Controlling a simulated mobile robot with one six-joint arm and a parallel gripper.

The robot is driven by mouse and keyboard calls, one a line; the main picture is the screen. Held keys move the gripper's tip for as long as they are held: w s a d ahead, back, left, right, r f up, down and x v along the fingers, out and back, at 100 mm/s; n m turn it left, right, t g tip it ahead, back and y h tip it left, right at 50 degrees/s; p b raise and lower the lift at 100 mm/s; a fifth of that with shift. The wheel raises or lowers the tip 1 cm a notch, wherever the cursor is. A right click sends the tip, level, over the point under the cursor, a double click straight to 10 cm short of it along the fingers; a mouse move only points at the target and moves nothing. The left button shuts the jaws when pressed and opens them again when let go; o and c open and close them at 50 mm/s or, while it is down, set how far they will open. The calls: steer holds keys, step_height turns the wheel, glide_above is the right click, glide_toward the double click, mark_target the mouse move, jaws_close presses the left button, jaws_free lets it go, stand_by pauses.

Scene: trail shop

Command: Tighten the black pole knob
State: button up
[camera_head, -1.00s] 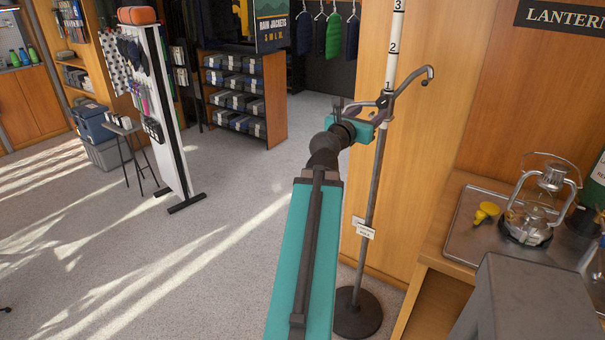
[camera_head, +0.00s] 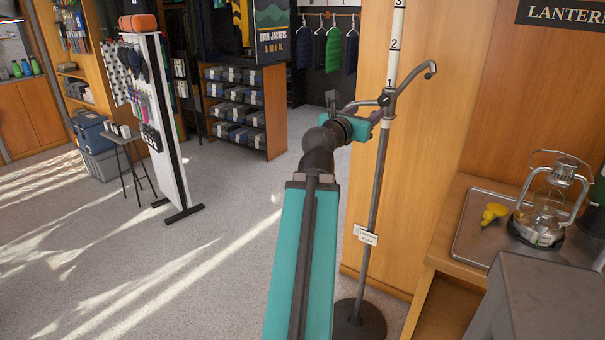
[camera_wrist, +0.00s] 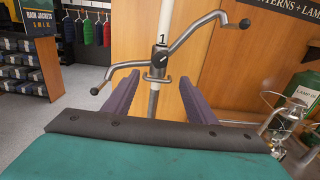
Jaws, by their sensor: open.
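A slim pole (camera_head: 377,190) with a white, number-marked upper part stands on a round dark base (camera_head: 358,320). A dark collar with curved hook arms (camera_head: 418,76) is on it. In the wrist view, a small black knob (camera_wrist: 159,59) with a pale mark shows on the collar's front, between the two hook arms (camera_wrist: 205,22). My gripper (camera_wrist: 158,80) is open, its two purple fingers pointing toward the pole below and either side of the knob. They look empty and apart from the knob. In the head view, the teal gripper (camera_head: 362,122) is close beside the pole, and the knob is not clear.
A wooden counter at the right holds a metal tray (camera_head: 470,235), a lantern (camera_head: 548,205) and a yellow item (camera_head: 493,213). A wooden panel (camera_head: 420,170) stands behind the pole. Open carpet (camera_head: 230,240) lies to the left.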

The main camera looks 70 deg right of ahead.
steer(key=w+a+f+m+t+y, duration=0.2)
steer(key=w+f+t+y, duration=0.1)
steer(key=w+f, duration=1.4)
steer(key=shift+w+a+f+m+t+y, duration=0.15)
steer(key=shift+a+f+m+t+y, duration=0.15)
steer(key=shift+f, duration=0.7)
